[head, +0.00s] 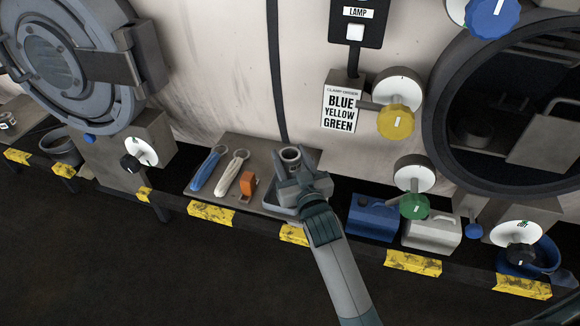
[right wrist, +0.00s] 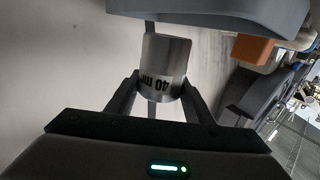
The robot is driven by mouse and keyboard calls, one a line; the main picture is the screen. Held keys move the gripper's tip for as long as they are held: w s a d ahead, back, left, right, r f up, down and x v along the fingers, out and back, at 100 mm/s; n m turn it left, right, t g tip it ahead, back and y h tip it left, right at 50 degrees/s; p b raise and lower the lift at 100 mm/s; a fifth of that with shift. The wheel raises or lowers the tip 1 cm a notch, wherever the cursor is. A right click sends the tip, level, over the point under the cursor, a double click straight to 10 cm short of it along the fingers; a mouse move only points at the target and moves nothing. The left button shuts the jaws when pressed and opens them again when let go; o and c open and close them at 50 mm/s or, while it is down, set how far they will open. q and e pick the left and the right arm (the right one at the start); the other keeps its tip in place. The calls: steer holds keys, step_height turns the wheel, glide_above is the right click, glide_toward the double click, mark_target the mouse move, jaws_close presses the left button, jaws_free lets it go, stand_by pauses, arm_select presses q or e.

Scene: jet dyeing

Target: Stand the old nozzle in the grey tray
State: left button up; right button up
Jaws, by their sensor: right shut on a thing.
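The old nozzle (head: 291,156), a short grey metal cylinder with an open top, shows above my right gripper (head: 296,176) in the head view. In the right wrist view the nozzle (right wrist: 163,62) carries a "40 m…" marking and sits between the two fingers. My right gripper (right wrist: 160,92) is shut on it. The grey tray (head: 277,202) lies on the shelf under the gripper, mostly hidden by it. A grey wall, apparently the tray (right wrist: 225,18), is close to the nozzle in the wrist view; I cannot tell whether they touch. My left gripper is not in view.
Left of the tray are an orange block (head: 249,185), a white-handled tool (head: 231,174) and a blue-handled tool (head: 206,169). Right of it stand a blue container (head: 372,219) and a pale grey container (head: 431,231). Valve knobs, including a green one (head: 413,206), jut out above the shelf.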

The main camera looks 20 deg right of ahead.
mark_target(293, 175)
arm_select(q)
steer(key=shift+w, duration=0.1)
arm_select(e)
steer(key=shift+r, duration=0.1)
steer(key=shift+f, duration=0.2)
step_height(293, 175, down, 3)
steer(key=shift+f, duration=0.3)
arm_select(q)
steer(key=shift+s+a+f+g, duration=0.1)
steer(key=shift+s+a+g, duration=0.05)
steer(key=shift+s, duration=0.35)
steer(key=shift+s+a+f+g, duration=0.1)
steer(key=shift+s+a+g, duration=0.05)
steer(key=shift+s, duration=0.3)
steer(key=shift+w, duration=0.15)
arm_select(e)
steer(key=shift+f, duration=0.1)
steer(key=o, duration=1.4)
steer(key=shift+f, duration=0.1)
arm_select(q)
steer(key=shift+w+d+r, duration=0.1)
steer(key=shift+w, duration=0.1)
